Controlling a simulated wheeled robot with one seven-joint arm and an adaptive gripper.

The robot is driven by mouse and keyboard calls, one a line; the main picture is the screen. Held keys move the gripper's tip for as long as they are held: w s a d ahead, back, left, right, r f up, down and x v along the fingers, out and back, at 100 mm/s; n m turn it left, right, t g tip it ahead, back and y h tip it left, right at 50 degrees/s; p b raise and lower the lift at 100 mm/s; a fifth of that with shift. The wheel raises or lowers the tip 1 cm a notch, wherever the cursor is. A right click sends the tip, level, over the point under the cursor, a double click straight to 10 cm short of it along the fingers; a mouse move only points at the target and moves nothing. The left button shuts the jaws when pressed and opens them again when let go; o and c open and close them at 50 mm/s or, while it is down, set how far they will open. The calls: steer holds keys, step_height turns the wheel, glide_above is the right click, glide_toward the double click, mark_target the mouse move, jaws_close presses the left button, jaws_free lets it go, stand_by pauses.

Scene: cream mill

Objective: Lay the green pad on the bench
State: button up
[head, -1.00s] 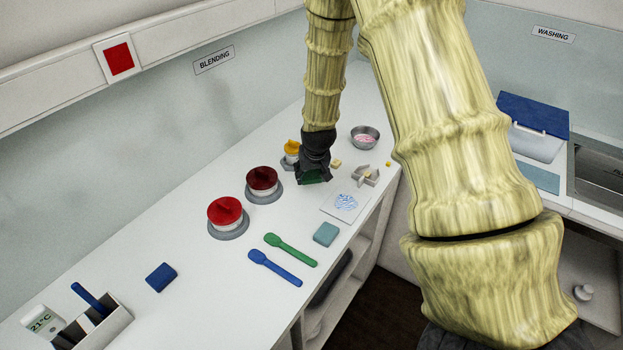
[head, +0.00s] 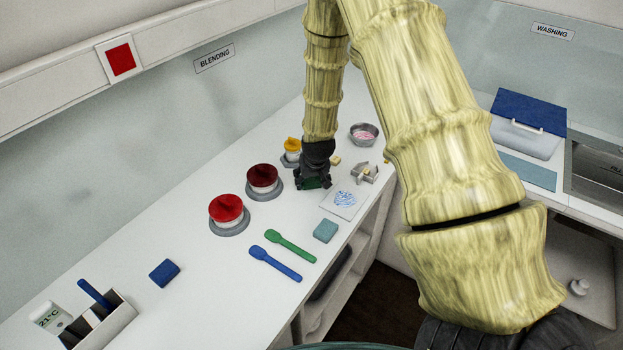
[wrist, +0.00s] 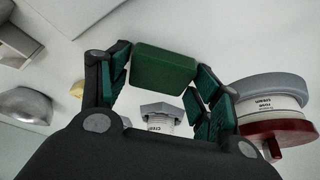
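The green pad (wrist: 165,69) is between my gripper's fingers in the wrist view, with a finger against each side. My gripper (head: 313,182) is shut on it, low over the bench (head: 205,270), beside the dark red-lidded jar (head: 262,179). Only a dark green sliver of the pad shows under the fingers in the head view. I cannot tell whether the pad touches the bench.
A red-lidded jar (head: 228,210) and a yellow-topped jar (head: 292,148) stand nearby. A patterned white card (head: 342,205), a teal block (head: 325,231), green (head: 290,246) and blue (head: 275,262) spatulas and a metal bowl (head: 363,134) lie around. Bench is clear near the blue block (head: 164,272).

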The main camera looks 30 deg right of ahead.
steer(key=shift+o, duration=0.5)
steer(key=shift+r, duration=0.25)
steer(key=shift+s+a+r, duration=0.1)
steer(key=shift+s+r, duration=0.15)
steer(key=shift+r, duration=0.35)
steer(key=b+v, duration=0.3)
steer(key=v, duration=0.7)
steer(key=shift+s+r, duration=0.25)
steer(key=shift+a, duration=0.1)
